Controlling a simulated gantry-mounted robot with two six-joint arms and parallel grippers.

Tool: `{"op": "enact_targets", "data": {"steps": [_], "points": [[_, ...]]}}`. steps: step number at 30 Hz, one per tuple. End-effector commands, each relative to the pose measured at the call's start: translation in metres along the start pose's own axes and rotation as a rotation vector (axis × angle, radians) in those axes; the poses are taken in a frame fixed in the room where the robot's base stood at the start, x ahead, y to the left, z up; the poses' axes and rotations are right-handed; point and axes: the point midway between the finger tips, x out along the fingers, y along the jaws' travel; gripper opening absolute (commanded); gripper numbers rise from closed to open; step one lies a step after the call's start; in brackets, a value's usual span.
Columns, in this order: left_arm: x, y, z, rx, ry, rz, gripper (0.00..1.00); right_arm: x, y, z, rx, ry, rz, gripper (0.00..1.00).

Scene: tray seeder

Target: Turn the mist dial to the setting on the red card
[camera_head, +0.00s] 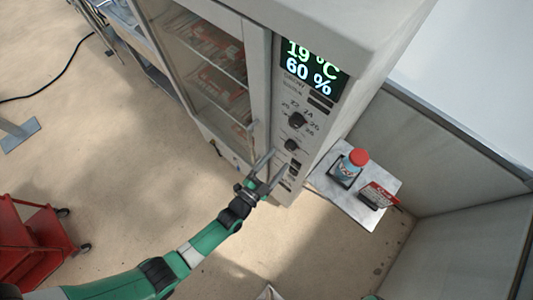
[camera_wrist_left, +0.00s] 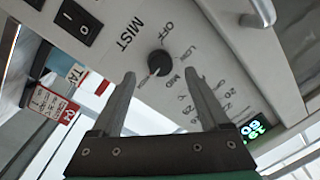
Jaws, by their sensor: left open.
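The mist dial is a black round knob (camera_head: 291,145) on the cabinet's front panel, below a larger dial. In the left wrist view the mist dial (camera_wrist_left: 160,62) shows beside the word MIST, with OFF, LOW and MID printed around it. I cannot tell its setting for sure. My left gripper (camera_head: 277,162) is open and empty in front of the panel, just below the dial. In the left wrist view its two fingers (camera_wrist_left: 160,74) point toward the dial, apart from each other. The red card (camera_head: 378,195) stands on a side shelf; its words are too small to read.
The upper dial (camera_head: 297,121) is close above. A lit display (camera_head: 312,70) reads 19 °C and 60 %. A black switch (camera_wrist_left: 76,23) is near the MIST label. A red cart (camera_head: 36,248) is at lower left.

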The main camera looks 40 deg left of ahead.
Motion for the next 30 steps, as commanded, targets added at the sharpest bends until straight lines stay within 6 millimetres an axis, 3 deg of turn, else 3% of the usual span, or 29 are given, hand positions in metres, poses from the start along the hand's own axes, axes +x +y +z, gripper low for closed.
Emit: {"op": "enact_targets", "data": {"steps": [6, 10, 30], "points": [[-0.051, 0.0, -0.001, 0.001, 0.0, 0.003, 0.79, 0.006, 0.0, -0.006, 0.0, 0.0, 0.0, 0.5], [-0.068, 0.0, -0.001, 0.001, 0.001, 0.0, 0.79, 0.007, 0.0, -0.006, 0.0, 0.0, 0.0, 0.5], [-0.072, 0.0, -0.001, 0.001, 0.001, -0.001, 0.79, 0.007, 0.0, -0.006, 0.0, 0.0, 0.0, 0.5]]}}
